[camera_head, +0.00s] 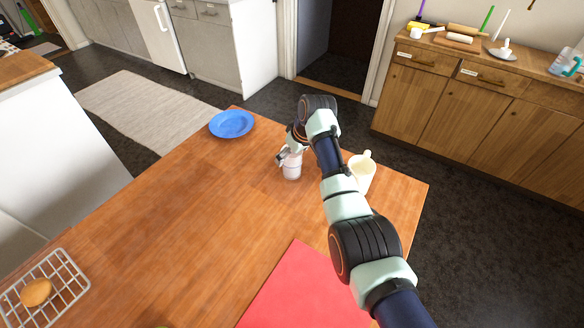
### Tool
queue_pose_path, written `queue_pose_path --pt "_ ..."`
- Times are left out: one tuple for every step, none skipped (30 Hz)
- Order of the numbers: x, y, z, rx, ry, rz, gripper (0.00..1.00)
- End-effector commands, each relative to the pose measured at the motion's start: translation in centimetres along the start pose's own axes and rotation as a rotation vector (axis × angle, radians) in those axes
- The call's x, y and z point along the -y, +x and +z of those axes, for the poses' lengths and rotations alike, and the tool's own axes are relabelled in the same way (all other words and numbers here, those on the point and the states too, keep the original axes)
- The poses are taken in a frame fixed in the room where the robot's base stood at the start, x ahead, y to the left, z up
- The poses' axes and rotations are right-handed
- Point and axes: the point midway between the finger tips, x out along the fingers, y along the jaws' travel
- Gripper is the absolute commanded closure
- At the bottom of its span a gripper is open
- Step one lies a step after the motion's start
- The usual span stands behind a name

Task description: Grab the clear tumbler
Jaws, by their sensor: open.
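The clear tumbler (292,171) looks pale and whitish and stands upright on the wooden table near its far right part. My gripper (285,159) is open at the tumbler's upper part, with the fingers at its upper left side. The gripper and wrist hide part of the tumbler's top. I cannot tell whether the fingers touch it or reach around it.
A cream mug (365,174) stands right of the tumbler, partly behind my arm. A blue plate (231,123) lies at the far edge. A red mat (292,290) and a wire rack (62,278) with a bun (36,292) are nearer. The table (170,225) is clear mid-left.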

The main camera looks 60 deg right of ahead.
Motion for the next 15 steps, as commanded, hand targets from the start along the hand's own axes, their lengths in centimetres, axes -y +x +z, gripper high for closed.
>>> queue_pose_path --pt "0.01 -0.05 -0.01 0.0 0.0 0.0 0.06" --pt "0.02 -0.05 -0.01 0.0 0.0 0.0 0.07" --pt "0.02 -0.05 0.0 0.001 0.0 0.0 0.14" --pt "0.02 -0.05 0.0 0.001 0.0 -0.001 0.19" --pt "0.02 -0.05 0.0 0.001 0.0 -0.001 0.24" --pt "0.02 -0.05 0.01 0.001 0.0 -0.001 0.31" --pt "0.02 -0.05 0.01 0.001 0.0 -0.001 0.36" --pt "0.02 -0.05 0.01 0.001 0.0 -0.001 0.41" --pt "0.02 -0.05 0.01 0.001 0.0 -0.001 0.47" --pt "0.02 -0.05 0.01 0.001 0.0 -0.001 0.52" --pt "0.02 -0.05 0.01 0.001 0.0 -0.001 0.57" --pt "0.03 -0.04 0.02 0.001 0.0 -0.001 0.64" --pt "0.03 -0.04 0.02 0.001 0.0 -0.001 0.69" --pt "0.03 -0.04 0.02 0.001 0.0 -0.001 0.74" --pt "0.03 -0.04 0.02 0.001 0.0 -0.001 0.81"
